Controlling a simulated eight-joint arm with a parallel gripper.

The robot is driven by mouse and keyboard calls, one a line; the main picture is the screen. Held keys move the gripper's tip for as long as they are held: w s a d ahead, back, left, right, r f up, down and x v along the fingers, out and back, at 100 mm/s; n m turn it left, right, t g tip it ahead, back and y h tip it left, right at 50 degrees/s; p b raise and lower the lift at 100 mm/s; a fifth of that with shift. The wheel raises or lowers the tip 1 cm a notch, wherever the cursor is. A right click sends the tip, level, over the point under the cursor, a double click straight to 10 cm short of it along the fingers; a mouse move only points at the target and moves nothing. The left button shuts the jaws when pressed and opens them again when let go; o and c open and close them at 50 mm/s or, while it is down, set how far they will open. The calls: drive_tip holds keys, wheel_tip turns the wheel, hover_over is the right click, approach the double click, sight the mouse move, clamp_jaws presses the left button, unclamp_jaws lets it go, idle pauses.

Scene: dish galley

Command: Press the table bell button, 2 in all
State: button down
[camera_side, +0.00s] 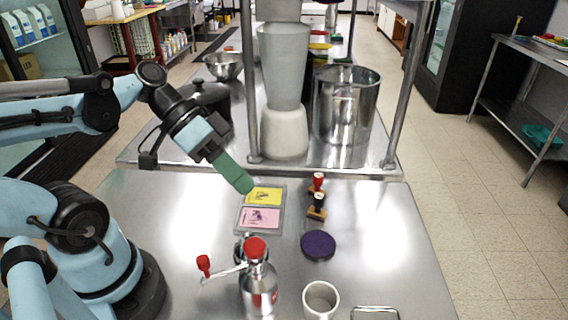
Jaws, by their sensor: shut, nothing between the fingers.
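My gripper (244,184) has green fingers, shut and empty. It points down and to the right, with its tips at the upper left of a flat tray (240,226) that holds a yellow pad (264,196) and a pink pad (260,218). I cannot tell whether the tips touch the tray or hang above it. I cannot clearly make out a table bell or its button. A small shiny shape shows partly behind the red-knobbed metal hand mill (259,288), but I cannot tell what it is.
Right of the tray stand a red-handled stamp (318,180) and a black-handled stamp (317,201). A purple disc (318,245) lies nearer, and a white cup (321,300) stands at the front. A blender (285,80) and steel pot (346,105) stand behind.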

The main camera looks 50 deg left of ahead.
drive_tip(key=shift+f, duration=4.3)
drive_tip(key=shift+f, duration=0.2)
drive_tip(key=shift+f, duration=0.25)
drive_tip(key=shift+f, duration=0.5)
drive_tip(key=shift+r, duration=0.95)
drive_tip(key=shift+r, duration=2.5)
